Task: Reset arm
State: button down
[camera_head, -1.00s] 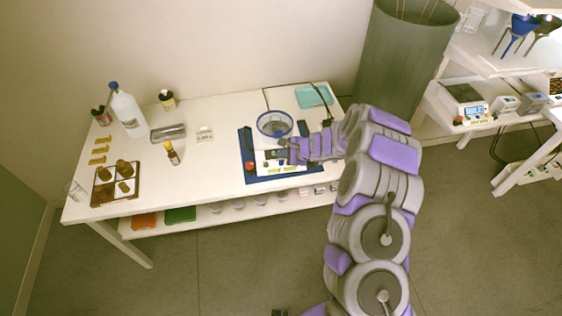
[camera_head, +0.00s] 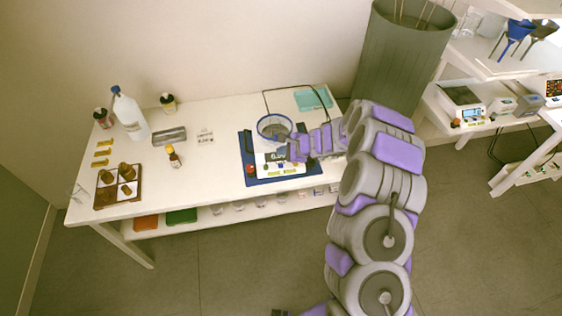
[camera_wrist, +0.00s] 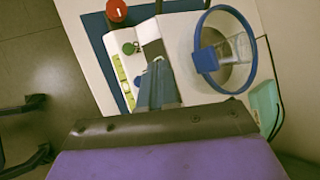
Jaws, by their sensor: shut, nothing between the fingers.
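My gripper (camera_head: 289,147) is at the end of my grey and purple arm, over the stirrer-like device (camera_head: 283,170) on the blue mat (camera_head: 247,143). In the wrist view my gripper (camera_wrist: 157,82) is shut, with nothing visible held. It is beside the glass bowl with a blue rim (camera_head: 274,127), which also shows at the right of the wrist view (camera_wrist: 226,50). The device's red knob (camera_wrist: 117,10) and green knob (camera_wrist: 130,48) show in the wrist view. I cannot tell whether the fingers touch the device.
A brown tray with bottles (camera_head: 103,198), a white bottle with a blue cap (camera_head: 129,115) and a small amber bottle (camera_head: 174,157) stand on the left of the white table (camera_head: 215,180). A teal tray (camera_head: 313,98) lies behind. A tall grey-green bin (camera_head: 400,60) stands at the right.

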jog(key=shift+r, duration=0.1)
jog(key=s+a+r+n+g+y, duration=0.1)
jog(key=s+a+r+n+g, duration=0.1)
jog(key=s+r+n, duration=0.55)
jog(key=s+a+r+n+g, duration=0.2)
jog(key=s+r, duration=0.8)
jog(key=r, duration=0.3)
jog(key=s+d+r+n+g+h, duration=0.1)
jog(key=s+d+n+h, duration=0.1)
jog(key=s+d, duration=0.5)
jog(key=s+d+r+n+h, duration=0.2)
jog(key=s+d+h, duration=0.2)
jog(key=s+d, duration=0.4)
jog(key=s+d+r+n+g+h, duration=0.1)
jog(key=s+d, duration=0.6)
jog(key=s, duration=0.9)
jog(key=shift+s+d+r+n+g+h, duration=0.3)
jog(key=shift+s+r+n+h, duration=0.15)
jog(key=shift+h, duration=0.45)
jog(key=shift+w+a, duration=0.1)
jog(key=shift+a, duration=0.1)
